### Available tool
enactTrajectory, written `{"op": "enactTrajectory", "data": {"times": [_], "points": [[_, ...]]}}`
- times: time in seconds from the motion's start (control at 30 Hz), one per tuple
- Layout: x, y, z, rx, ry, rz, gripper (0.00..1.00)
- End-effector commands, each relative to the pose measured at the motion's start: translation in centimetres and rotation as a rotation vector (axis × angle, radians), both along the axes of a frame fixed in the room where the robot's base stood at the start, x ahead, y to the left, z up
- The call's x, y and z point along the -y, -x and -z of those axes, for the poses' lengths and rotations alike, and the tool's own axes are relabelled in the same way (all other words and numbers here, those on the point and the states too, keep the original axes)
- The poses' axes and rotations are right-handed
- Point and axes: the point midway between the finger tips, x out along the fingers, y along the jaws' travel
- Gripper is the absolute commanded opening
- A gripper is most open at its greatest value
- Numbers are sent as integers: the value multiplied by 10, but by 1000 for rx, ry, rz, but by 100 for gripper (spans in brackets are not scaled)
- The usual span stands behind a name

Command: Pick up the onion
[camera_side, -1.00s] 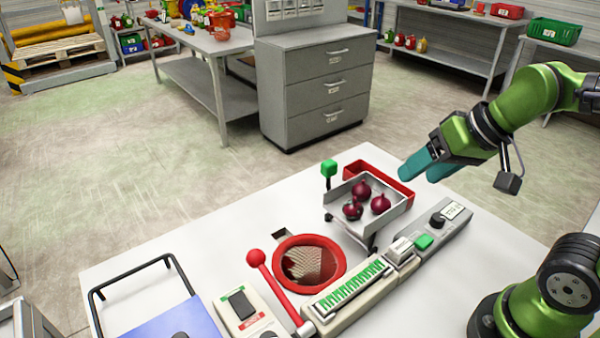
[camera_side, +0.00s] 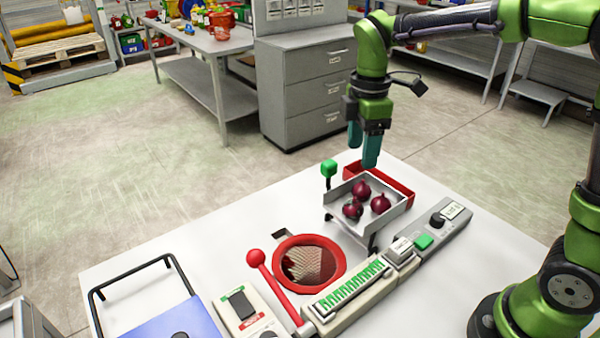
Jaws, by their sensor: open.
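Several-sided grey metal tray (camera_side: 391,219) on the white table holds 3 dark red onions. One onion (camera_side: 361,190) lies at the back, one (camera_side: 380,204) at the right and one (camera_side: 352,209) at the front left. The fingers appear clear of the onions, though the exact height is hard to tell.
A red bin (camera_side: 397,186) stands just behind the tray. A green knob (camera_side: 329,168) rises at the tray's left corner. The white table (camera_side: 210,240) is bare at the left.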

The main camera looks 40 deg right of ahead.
Motion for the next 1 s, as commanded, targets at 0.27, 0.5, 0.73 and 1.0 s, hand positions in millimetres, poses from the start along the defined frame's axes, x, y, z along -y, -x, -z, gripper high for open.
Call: {"op": "enactTrajectory", "data": {"times": [0.27,0.5,0.73,1.0], "points": [[0,1,62,-4,0,1,63],[0,0,90,-1,0,3,63],[-3,2,114,-4,0,2,63],[-5,2,144,0,-1,2,63]]}}
